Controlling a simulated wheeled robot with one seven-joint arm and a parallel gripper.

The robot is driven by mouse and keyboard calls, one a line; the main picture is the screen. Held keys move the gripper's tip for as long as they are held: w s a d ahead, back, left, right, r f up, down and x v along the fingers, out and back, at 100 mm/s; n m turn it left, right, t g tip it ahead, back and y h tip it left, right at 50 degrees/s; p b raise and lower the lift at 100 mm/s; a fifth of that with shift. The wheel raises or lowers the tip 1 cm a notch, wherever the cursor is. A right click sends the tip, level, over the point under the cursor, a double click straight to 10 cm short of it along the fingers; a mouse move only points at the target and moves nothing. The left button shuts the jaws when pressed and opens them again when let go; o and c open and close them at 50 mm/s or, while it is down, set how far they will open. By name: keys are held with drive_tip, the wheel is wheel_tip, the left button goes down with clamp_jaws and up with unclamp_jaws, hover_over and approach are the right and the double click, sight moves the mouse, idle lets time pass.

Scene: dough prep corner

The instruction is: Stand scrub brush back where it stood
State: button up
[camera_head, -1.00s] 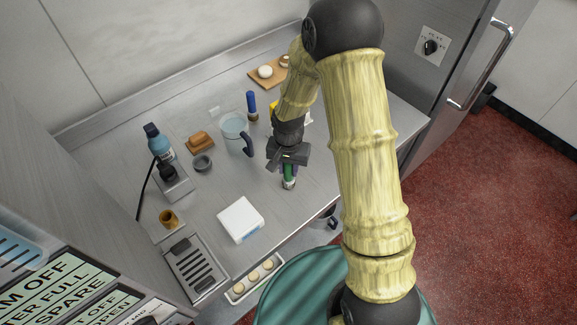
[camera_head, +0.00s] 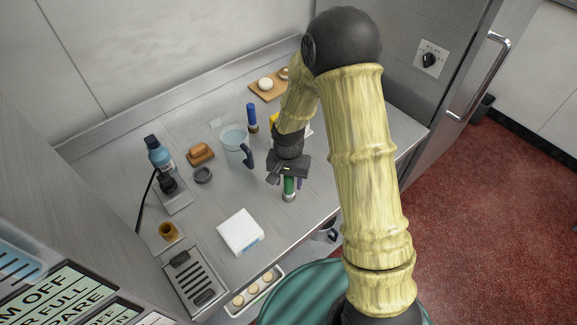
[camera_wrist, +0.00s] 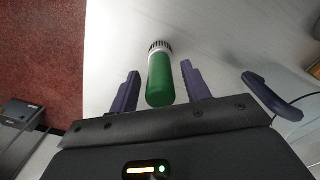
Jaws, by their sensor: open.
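The scrub brush, with a green handle (camera_head: 289,185) and a pale, dark-tipped bristle end, appears to stand upright on the steel counter near its front edge. In the wrist view the green handle (camera_wrist: 160,80) points toward me and the bristle end is farther off. My gripper (camera_head: 288,180) is over the brush from above. In the wrist view my gripper (camera_wrist: 160,72) is open, with a purple finger on each side of the handle and a visible gap on both sides. Contact between bristles and counter is too small to be certain of.
A blue-grey jug (camera_head: 234,140) stands just left of my gripper, its handle close by. A blue-handled item (camera_head: 252,118) stands behind. A white box (camera_head: 240,232) lies front left. A wooden board (camera_head: 267,90) is at the back. Counter between box and brush is clear.

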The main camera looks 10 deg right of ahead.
wheel_tip(320, 180, up, 12)
drive_tip(key=shift+f+b, duration=0.1)
drive_tip(key=shift+b, duration=1.1)
drive_tip(key=s+d+r+n+t, duration=0.2)
drive_tip(key=s+d+n, duration=0.2)
drive_tip(key=s+d, duration=0.5)
drive_tip(key=s, duration=0.3)
drive_tip(key=shift+d+t, duration=0.3)
drive_tip(key=shift+s, duration=0.1)
